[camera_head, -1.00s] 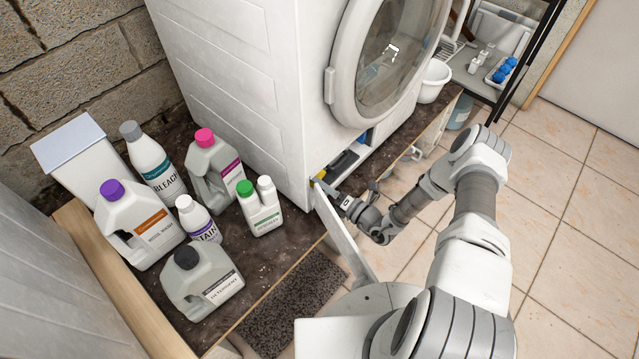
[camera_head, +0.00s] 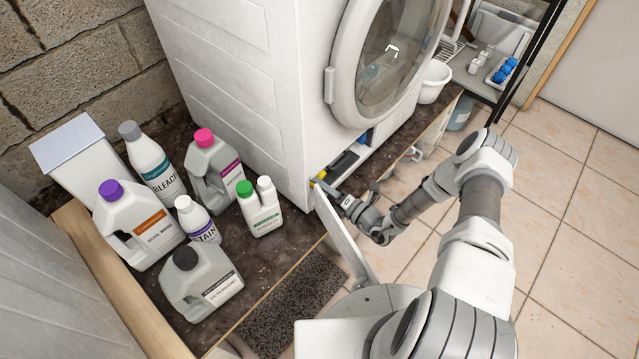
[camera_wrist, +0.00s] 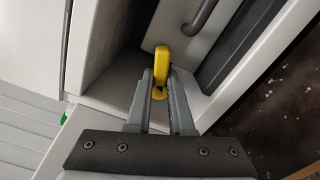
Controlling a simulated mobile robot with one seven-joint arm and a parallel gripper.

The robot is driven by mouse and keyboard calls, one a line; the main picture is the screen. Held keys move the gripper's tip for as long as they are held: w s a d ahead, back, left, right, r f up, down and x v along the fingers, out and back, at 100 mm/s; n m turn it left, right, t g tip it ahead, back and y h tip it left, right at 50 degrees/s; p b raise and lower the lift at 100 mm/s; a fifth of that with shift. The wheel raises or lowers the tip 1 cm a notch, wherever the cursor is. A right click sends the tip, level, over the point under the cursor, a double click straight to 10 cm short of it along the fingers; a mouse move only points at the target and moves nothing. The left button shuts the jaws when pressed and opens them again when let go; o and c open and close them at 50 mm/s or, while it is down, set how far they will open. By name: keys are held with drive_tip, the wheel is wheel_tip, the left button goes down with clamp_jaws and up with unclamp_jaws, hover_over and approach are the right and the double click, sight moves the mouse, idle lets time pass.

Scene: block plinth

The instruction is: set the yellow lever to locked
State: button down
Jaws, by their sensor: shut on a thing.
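The yellow lever (camera_wrist: 161,66) stands in the recess at the foot of the washing machine (camera_head: 235,70). In the head view only a small yellow bit of the lever (camera_head: 319,176) shows at the recess's left end. My gripper (camera_wrist: 161,92) reaches into the recess, its two grey fingers on either side of the lever's lower part, shut on it. In the head view my gripper (camera_head: 335,192) is small and partly covers the lever. Any locked marking is not visible.
The open white flap (camera_head: 340,235) hangs beside my gripper. Several bottles, such as the bleach bottle (camera_head: 152,165), stand on the plinth (camera_head: 285,262) at left. A dark mat (camera_head: 290,305) lies in front. A white bucket (camera_head: 434,82) stands at right.

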drive_tip(key=m, duration=0.1)
drive_tip(key=m+b, duration=0.1)
drive_tip(key=m, duration=0.1)
drive_tip(key=shift+f+m, duration=0.25)
drive_tip(key=shift+m, duration=0.05)
drive_tip(key=c, duration=0.8)
unclamp_jaws()
drive_tip(key=p+v, duration=0.3)
drive_tip(key=v, duration=1.4)
drive_tip(key=shift+d, duration=0.25)
drive_tip(key=shift+s+r, duration=0.1)
drive_tip(key=shift+r, duration=0.05)
